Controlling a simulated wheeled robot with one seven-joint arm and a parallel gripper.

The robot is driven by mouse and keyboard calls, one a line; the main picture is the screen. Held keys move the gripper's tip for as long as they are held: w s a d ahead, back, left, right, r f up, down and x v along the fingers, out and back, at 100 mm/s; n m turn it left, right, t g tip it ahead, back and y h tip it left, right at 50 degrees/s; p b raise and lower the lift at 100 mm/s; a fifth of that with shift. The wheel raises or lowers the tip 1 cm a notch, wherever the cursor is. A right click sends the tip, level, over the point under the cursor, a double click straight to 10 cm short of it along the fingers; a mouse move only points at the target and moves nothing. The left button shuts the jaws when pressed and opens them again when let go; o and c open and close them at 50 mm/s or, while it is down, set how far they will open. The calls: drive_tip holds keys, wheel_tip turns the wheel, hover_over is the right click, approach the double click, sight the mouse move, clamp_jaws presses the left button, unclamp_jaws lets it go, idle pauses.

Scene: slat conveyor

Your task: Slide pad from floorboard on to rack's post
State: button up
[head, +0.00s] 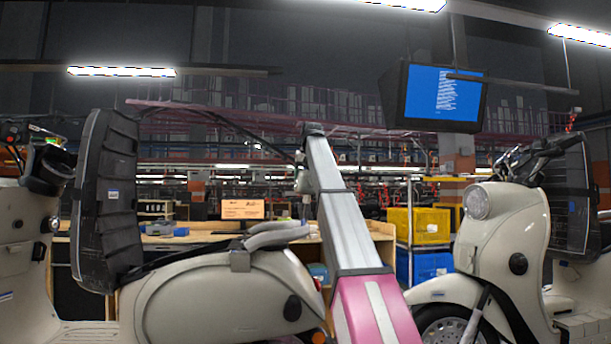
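A cream scooter fills the left side, with its floorboard (88,334) at the bottom edge, only partly in view. I cannot make out a pad on the visible strip of floorboard. A grey rack (280,234) sits on the scooter's tail, above the rear body (225,300). I cannot pick out its post clearly. A large black ribbed panel, which looks like the raised seat (107,200), stands upright above the floorboard. My arm, pink and grey, rises just right of the tail and bends at its top. My gripper cannot be seen in this view.
A second cream scooter (490,240) stands at the right. Behind are a wooden workbench (200,238), yellow crate (420,226) and blue crate (428,265). A screen (440,95) hangs above. A narrow gap separates the two scooters, partly filled by my arm.

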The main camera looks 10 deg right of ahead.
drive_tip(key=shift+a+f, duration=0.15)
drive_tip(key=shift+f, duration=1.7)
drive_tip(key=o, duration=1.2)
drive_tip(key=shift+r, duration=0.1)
